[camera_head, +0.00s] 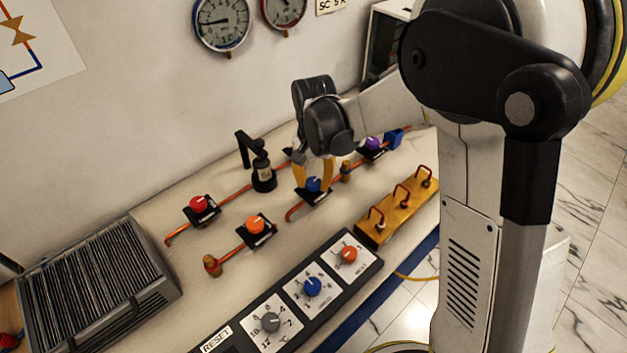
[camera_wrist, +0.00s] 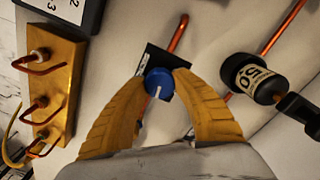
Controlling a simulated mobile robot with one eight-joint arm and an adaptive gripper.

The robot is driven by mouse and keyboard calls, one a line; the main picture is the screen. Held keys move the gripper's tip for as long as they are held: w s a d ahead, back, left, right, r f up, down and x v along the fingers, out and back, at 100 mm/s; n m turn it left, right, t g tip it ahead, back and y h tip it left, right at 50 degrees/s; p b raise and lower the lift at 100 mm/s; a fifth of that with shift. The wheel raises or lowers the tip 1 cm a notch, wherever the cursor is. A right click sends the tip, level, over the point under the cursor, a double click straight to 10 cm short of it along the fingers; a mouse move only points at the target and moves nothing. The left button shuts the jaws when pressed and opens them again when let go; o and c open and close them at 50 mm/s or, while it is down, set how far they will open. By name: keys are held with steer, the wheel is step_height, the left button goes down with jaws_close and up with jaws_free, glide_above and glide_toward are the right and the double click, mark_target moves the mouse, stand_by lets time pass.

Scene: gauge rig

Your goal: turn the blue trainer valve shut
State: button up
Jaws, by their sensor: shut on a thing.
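The blue trainer valve (camera_head: 314,184) is a round blue knob on a black plate, set on a copper pipe on the bench. In the wrist view the blue knob (camera_wrist: 159,83) shows a white pointer line that runs roughly toward my palm. My gripper (camera_head: 314,178) reaches down from above with its two yellow fingers on either side of the knob. In the wrist view my gripper's fingertips (camera_wrist: 160,80) are closed against the knob's sides. Part of the knob's lower side is hidden by the fingers in the head view.
A red valve (camera_head: 199,203), an orange valve (camera_head: 255,224) and a purple valve (camera_head: 373,143) stand nearby. A black hand pump (camera_head: 262,172) is left of my gripper. A brass manifold (camera_head: 398,208) lies to the right. A control panel (camera_head: 290,300) with another blue knob is in front.

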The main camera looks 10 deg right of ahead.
mark_target(314, 181)
steer(key=shift+m, duration=0.8)
steer(key=o, duration=1.2)
steer(key=shift+r, duration=0.1)
step_height(314, 181, up, 12)
steer(key=shift+d, duration=0.1)
